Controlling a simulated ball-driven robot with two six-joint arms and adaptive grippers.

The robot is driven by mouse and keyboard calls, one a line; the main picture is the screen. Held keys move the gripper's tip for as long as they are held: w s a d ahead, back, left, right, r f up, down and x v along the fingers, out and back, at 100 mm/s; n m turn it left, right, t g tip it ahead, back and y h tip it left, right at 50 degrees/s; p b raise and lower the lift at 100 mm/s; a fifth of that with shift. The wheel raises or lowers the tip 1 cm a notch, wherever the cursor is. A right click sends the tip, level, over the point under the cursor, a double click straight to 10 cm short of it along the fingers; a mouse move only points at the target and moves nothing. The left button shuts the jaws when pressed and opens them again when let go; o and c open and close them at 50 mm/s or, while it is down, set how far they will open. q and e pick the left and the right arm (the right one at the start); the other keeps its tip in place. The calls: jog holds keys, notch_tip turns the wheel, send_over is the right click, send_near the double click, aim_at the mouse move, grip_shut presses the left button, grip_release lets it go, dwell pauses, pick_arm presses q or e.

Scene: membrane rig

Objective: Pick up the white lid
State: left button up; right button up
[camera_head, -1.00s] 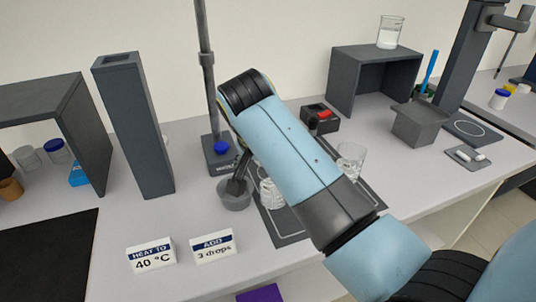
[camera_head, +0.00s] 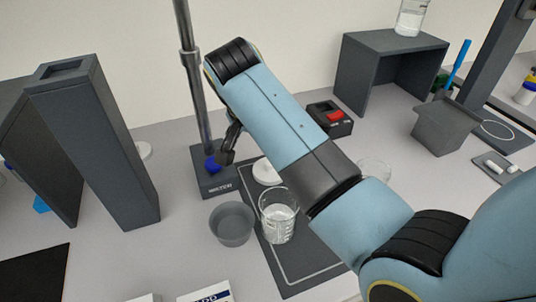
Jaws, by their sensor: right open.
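A white round lid-like disc (camera_head: 267,172) lies on the dark mat behind the glass beaker, partly hidden by my right arm. My right gripper (camera_head: 228,152) is open, left of the first disc and close to the stand. Much of it is hidden behind its own arm. It holds nothing that I can see. My left gripper is out of view.
A glass beaker (camera_head: 279,218) and a grey bowl (camera_head: 231,224) stand in front of the disc. A stand with a metal rod (camera_head: 196,90) and blue knob is beside the gripper. A tall grey column (camera_head: 95,150) is at left. A grey shelf (camera_head: 392,44) stands behind.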

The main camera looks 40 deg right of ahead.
send_over(266, 173)
notch_tip(266, 173, down, 4)
jog(key=shift+s+a+f, duration=0.1)
jog(key=shift+s+a, duration=0.05)
jog(key=shift+f, duration=0.25)
jog(key=x, duration=0.2)
jog(key=p+x, duration=0.1)
jog(key=x, duration=0.1)
jog(key=shift+d+f, duration=0.2)
jog(key=shift+d, duration=0.1)
jog(key=shift+w+d+f, duration=0.1)
jog(key=shift+w+f, duration=0.15)
jog(key=shift+f, duration=0.1)
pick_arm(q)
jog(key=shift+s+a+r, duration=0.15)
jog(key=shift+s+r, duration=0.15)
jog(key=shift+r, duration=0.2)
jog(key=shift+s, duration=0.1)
pick_arm(e)
jog(key=shift+c, duration=0.4)
jog(key=shift+s, duration=0.1)
jog(key=shift+c, duration=1.1)
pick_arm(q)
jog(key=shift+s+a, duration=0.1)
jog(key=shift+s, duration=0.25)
pick_arm(e)
jog(key=c, duration=0.5)
jog(key=shift+c, duration=0.2)
